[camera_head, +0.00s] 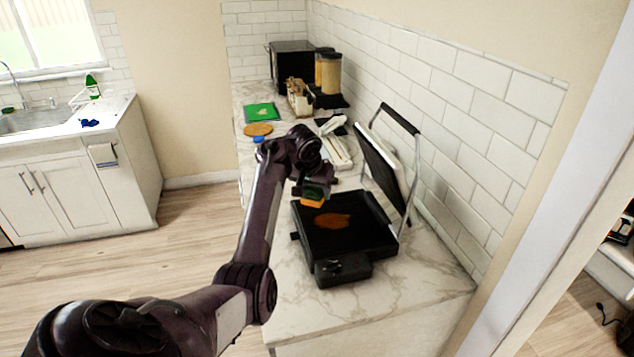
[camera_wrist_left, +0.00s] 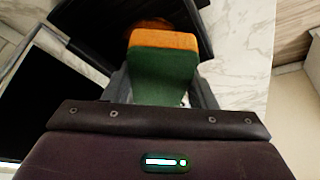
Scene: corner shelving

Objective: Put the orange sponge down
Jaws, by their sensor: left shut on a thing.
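The orange sponge (camera_head: 312,202) has a green side and hangs in my left gripper (camera_head: 316,185) above the left edge of the open black grill (camera_head: 326,256). In the left wrist view the sponge (camera_wrist_left: 163,68) sits between the fingers, with its green face towards the camera and its orange end pointing away. The gripper is shut on it. A brown-orange stain (camera_head: 332,220) lies on the grill plate. I cannot tell whether the sponge touches the grill. My right gripper is not in view.
The grill's raised lid (camera_head: 385,165) stands on the right by the tiled wall. Behind are a green board (camera_head: 262,112), a round wooden board (camera_head: 258,129), jars (camera_head: 330,73) and a black microwave (camera_head: 290,60). The marble counter (camera_head: 425,290) is bare at the front right.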

